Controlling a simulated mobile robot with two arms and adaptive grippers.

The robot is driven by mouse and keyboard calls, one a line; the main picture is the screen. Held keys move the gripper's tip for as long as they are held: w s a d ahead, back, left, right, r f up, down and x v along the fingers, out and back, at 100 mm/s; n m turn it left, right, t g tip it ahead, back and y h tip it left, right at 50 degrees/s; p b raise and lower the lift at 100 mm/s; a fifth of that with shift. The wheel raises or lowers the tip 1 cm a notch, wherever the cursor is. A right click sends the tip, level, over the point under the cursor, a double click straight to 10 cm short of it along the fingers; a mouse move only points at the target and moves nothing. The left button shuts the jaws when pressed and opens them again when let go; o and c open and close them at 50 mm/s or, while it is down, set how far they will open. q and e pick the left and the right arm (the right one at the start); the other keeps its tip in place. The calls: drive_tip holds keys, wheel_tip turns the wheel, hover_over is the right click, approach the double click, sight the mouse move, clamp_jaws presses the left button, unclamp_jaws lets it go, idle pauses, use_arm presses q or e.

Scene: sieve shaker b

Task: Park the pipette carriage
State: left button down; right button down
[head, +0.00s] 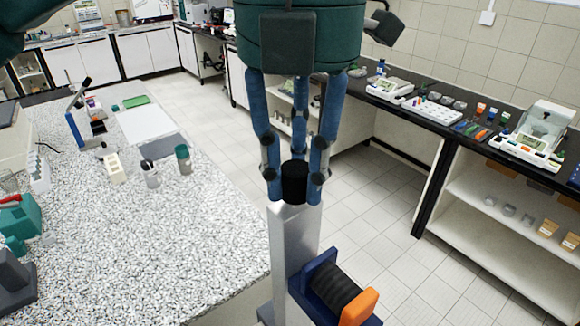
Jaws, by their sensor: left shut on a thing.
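My left gripper (294,182) comes down from the top middle with blue fingers. It is shut on a black knob (294,168) at the top of an upright silver post (293,245). The post stands beside the right edge of the speckled bench in this view. A dark blue housing (318,268) with a ribbed black cylinder (336,287) and an orange end piece (359,308) sits at the post's lower right. These look like parts of the pipette carriage, but I cannot tell for sure. The post's foot is partly cut off by the picture's lower edge. My right gripper is not in view.
The speckled bench (170,240) fills the left, its front right part clear. On it stand a green-capped jar (183,160), a blue stand (76,130) and teal equipment (20,218). A dark counter (425,118) with instruments runs along the right. Tiled floor (385,215) lies between.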

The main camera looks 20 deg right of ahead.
use_arm(q)
drive_tip(key=c, duration=1.4)
unclamp_jaws()
drive_tip(key=shift+d+r, duration=0.1)
drive_tip(key=shift+r, duration=0.05)
drive_tip(key=shift+c, duration=0.2)
drive_tip(key=shift+w+d, duration=0.1)
wheel_tip(320, 180, up, 10)
drive_tip(key=shift+f, duration=0.15)
wheel_tip(320, 180, up, 2)
drive_tip(key=shift+r, duration=0.1)
